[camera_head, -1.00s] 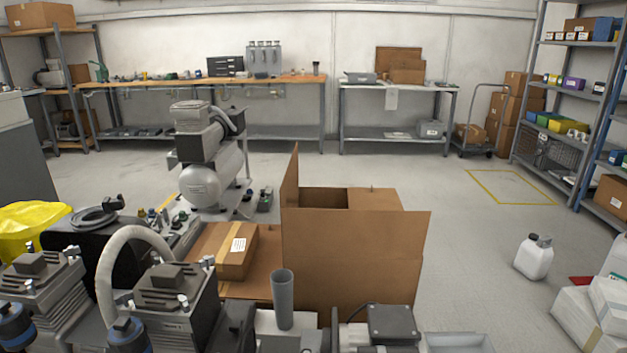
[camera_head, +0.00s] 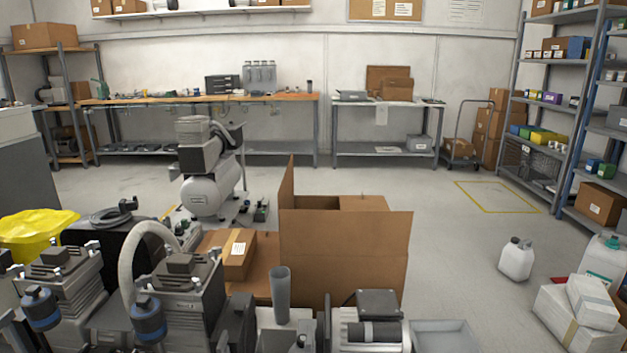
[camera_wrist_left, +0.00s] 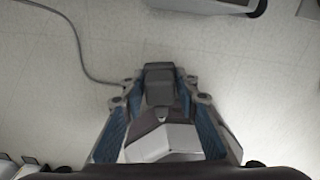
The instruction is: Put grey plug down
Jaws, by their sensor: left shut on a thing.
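My left gripper (camera_wrist_left: 160,90) shows in the left wrist view, its two blue-padded fingers pointing away from the camera. It is shut on the grey plug (camera_wrist_left: 159,85), a dark grey block held between the fingertips. A pale faceted piece (camera_wrist_left: 165,140) lies closer to the camera between the fingers; I cannot tell what it belongs to. Pale tiled floor shows beyond the plug. I cannot make out the plug or either gripper in the head view. My right gripper is in neither view.
A grey cable (camera_wrist_left: 80,45) curves over the floor to near the left finger. In the head view, compressors (camera_head: 180,285) crowd the front left. An open cardboard box (camera_head: 345,255) stands in the middle.

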